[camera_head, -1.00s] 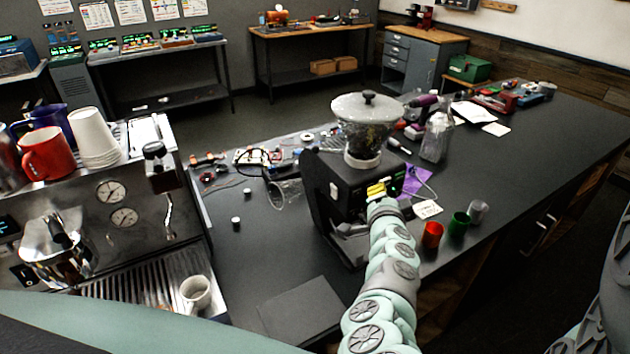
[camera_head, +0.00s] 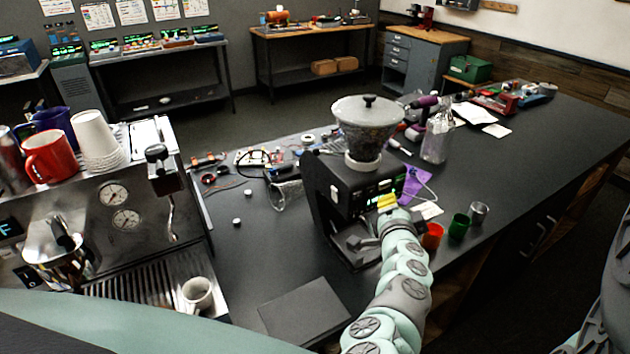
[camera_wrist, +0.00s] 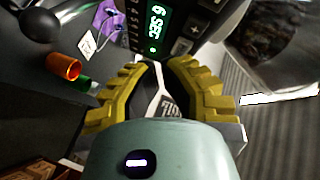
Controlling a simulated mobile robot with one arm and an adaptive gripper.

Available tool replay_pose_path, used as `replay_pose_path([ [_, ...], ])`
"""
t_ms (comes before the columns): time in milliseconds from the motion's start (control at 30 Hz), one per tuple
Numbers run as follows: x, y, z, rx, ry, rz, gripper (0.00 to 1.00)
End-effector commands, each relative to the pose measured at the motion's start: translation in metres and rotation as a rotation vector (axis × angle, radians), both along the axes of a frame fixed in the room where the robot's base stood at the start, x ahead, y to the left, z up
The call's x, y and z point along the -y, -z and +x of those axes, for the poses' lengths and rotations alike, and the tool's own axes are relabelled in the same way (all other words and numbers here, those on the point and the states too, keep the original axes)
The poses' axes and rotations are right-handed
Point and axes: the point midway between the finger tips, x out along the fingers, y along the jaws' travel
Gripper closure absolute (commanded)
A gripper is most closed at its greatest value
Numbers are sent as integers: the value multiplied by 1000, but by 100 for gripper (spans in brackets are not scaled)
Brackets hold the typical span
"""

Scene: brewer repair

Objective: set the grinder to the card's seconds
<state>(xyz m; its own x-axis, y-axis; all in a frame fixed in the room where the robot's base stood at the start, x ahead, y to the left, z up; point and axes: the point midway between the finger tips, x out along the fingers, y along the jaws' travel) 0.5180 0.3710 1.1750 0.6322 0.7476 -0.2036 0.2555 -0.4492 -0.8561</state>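The grinder (camera_head: 345,185), a dark box with a clear lidded hopper (camera_head: 366,125), stands on the counter. In the wrist view its lit green display (camera_wrist: 157,22) reads "6 SEC", with dark buttons (camera_wrist: 188,38) beside it. A white card (camera_head: 428,209) lies beside the grinder by the purple piece; it also shows in the wrist view (camera_wrist: 88,44), its writing too small to read. My gripper (camera_head: 386,201) is at the grinder's front, below the display. Its yellow fingers (camera_wrist: 160,66) lie close together at the tips; whether they meet is unclear, and contact with a button is not visible.
A glass bottle (camera_head: 437,140) stands behind. An espresso machine (camera_head: 125,215) is at left.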

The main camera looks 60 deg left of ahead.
Motion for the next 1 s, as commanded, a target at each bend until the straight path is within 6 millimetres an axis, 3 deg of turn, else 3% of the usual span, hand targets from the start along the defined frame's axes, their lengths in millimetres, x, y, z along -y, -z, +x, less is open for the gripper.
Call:
replay_pose_path([
  [333,32,1,-3,-2,-1,-2,100],
  [1000,33,1,-3,-2,-2,-1,100],
])
